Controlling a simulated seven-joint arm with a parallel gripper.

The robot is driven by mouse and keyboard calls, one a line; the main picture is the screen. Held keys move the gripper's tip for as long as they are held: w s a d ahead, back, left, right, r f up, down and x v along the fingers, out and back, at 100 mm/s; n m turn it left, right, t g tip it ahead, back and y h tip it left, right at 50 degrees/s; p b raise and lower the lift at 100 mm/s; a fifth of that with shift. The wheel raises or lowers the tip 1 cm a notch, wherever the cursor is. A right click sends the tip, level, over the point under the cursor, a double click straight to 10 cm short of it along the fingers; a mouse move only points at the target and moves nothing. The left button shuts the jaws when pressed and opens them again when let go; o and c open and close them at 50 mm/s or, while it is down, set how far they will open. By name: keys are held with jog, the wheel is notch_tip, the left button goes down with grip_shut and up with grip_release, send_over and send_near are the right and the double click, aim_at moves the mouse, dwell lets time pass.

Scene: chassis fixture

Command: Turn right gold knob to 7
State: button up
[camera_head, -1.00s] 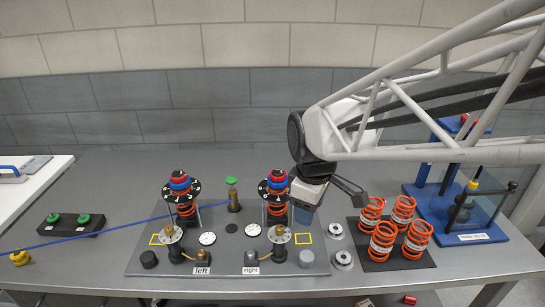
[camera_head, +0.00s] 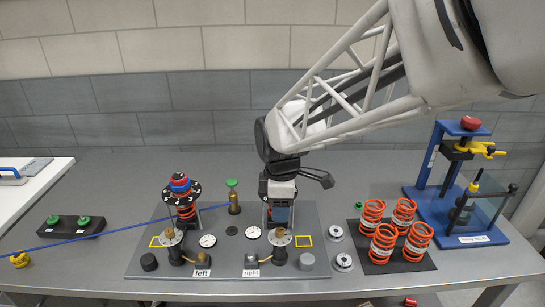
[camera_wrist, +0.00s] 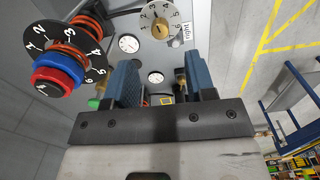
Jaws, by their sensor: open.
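The right gold knob (camera_head: 279,237) sits at the centre of a pale dial on the front right of the fixture plate (camera_head: 225,215). In the wrist view, the knob (camera_wrist: 160,31) and its numbered dial are near the top, beside the "right" label. Its exact setting is too small to tell. My gripper (camera_head: 281,213) is above and behind the knob, apart from it, and hides most of the right spring tower. In the wrist view, the gripper (camera_wrist: 160,85) has its two blue fingers apart, with nothing held between them.
The right tower's black numbered disc (camera_wrist: 70,55) is close left of my fingers in the wrist view. A green-topped post (camera_head: 233,197) and the left spring tower (camera_head: 181,195) stand to the left. Orange springs (camera_head: 383,243) and a blue press (camera_head: 445,190) are to the right.

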aim_at(280, 229)
jog(key=shift+f, duration=3.8)
jog(key=shift+c, duration=0.3)
jog(key=c, duration=0.9)
jog(key=shift+o, duration=0.2)
